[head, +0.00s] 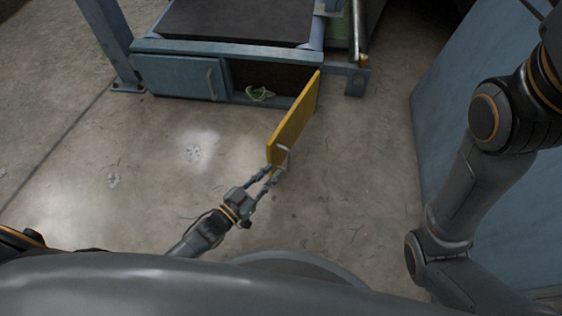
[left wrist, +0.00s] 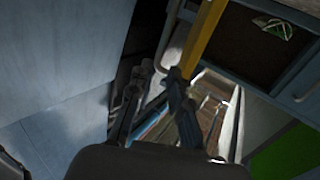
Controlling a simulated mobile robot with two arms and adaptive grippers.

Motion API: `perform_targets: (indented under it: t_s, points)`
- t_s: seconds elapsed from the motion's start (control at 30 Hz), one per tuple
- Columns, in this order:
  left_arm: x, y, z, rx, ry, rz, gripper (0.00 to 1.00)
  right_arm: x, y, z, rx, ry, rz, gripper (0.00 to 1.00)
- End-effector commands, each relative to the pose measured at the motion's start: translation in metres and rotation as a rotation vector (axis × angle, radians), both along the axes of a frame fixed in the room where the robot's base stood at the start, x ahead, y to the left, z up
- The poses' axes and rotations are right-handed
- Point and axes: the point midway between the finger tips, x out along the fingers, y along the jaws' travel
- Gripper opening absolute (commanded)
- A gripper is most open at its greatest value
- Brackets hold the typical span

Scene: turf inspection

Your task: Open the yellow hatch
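The yellow hatch (head: 294,119) stands swung out from the right side of the low blue cabinet, baring a dark compartment (head: 282,79). Its edge also shows in the left wrist view (left wrist: 204,38). A pale bar handle (head: 284,156) sits near its free end. My left gripper (head: 272,173) is at that end, beside the handle. Its fingers are apart, with a gap between the tips in the left wrist view (left wrist: 158,74). I cannot tell whether a finger touches the handle. My right arm shows at the right, but its gripper is out of view.
A crumpled green-and-white thing (head: 260,94) lies in the compartment. A closed blue door (head: 180,78) with a handle is left of it. A large blue panel (head: 460,120) stands at right. The concrete floor (head: 150,150) left of the hatch is clear.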

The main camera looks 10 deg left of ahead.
Motion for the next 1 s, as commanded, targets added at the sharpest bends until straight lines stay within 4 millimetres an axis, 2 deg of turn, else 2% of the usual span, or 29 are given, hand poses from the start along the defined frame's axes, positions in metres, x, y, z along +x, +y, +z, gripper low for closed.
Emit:
perform_targets:
  t_s: [0.1, 0.23, 0.57, 0.67, 0.77, 0.87, 0.9, 1.0]
  points:
    - [-0.018, 0.010, 0.000, 0.001, 0.002, 0.000, 0.19, 0.000, 0.000, 0.000, 0.001, 0.001, 0.000, 0.00]
    - [-0.028, 0.016, 0.000, 0.001, 0.000, 0.000, 0.19, 0.000, 0.000, 0.000, 0.001, 0.001, 0.000, 0.00]
    - [-0.031, 0.018, 0.000, 0.001, -0.002, 0.000, 0.19, 0.000, 0.000, 0.000, 0.001, 0.001, 0.000, 0.00]
    - [-0.030, 0.016, 0.007, -0.005, -0.011, -0.001, 0.01, 0.001, 0.000, 0.001, 0.001, 0.003, 0.001, 0.00]
    - [-0.026, 0.005, 0.046, -0.041, -0.071, -0.005, 0.00, 0.010, 0.000, 0.003, 0.001, 0.034, 0.001, 0.00]
    - [-0.022, -0.013, 0.128, -0.117, -0.201, -0.007, 0.00, 0.026, -0.001, 0.001, 0.004, 0.094, 0.004, 0.00]
    - [-0.022, -0.020, 0.167, -0.151, -0.266, -0.006, 0.00, 0.032, -0.002, -0.001, 0.005, 0.120, 0.005, 0.00]
    - [-0.027, -0.028, 0.251, -0.226, -0.412, 0.003, 0.00, 0.044, -0.004, -0.009, 0.010, 0.180, 0.009, 0.00]
